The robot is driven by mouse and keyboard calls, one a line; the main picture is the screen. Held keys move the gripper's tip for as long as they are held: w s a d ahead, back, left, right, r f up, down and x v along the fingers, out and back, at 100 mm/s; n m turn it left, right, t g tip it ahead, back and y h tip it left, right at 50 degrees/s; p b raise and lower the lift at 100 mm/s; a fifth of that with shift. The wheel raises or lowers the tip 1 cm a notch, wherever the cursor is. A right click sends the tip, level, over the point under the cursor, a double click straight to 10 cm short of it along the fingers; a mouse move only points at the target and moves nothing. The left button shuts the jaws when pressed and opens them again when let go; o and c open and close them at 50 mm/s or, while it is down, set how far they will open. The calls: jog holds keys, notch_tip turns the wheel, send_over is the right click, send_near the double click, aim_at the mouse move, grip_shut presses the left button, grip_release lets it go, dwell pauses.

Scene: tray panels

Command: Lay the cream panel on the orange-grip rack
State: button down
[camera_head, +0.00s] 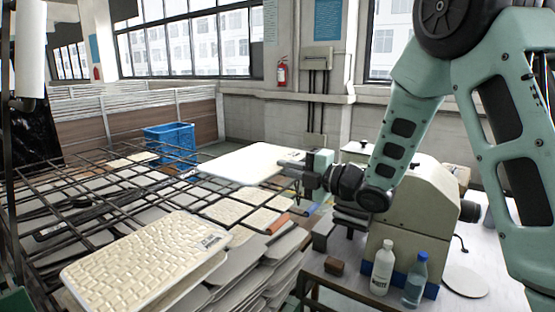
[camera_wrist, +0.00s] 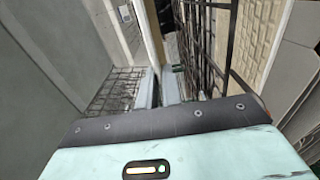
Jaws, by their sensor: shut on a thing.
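My gripper (camera_head: 292,163) is shut on the right edge of the cream panel (camera_head: 240,164), a pale, smooth sheet with rounded corners. The panel is held roughly flat above the dark bar racks. In the wrist view it shows nearly edge-on (camera_wrist: 151,35) between the fingers (camera_wrist: 160,88). An orange grip (camera_head: 278,224) sits at the right end of a dark bar rack (camera_head: 185,206), below and in front of the panel. Woven cream-coloured panels lie among the bars there. The panel looks apart from the rack, but the exact gap is unclear.
A large woven panel (camera_head: 145,262) lies on a stack at the front left. More grey panels (camera_head: 265,262) are piled beside it. A blue crate (camera_head: 170,143) stands behind the racks. At right are a beige machine (camera_head: 415,215), a white bottle (camera_head: 383,268) and a blue bottle (camera_head: 415,281).

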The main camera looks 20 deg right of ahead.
jog(key=shift+w, duration=0.5)
notch_tip(320, 180, down, 8)
jog(key=b, duration=0.5)
jog(key=shift+s+f+b, duration=0.2)
jog(key=shift+b, duration=0.2)
jog(key=shift+f+b, duration=0.25)
jog(key=shift+b, duration=0.15)
dwell(0.6)
jog(key=c, duration=1.5)
grip_release()
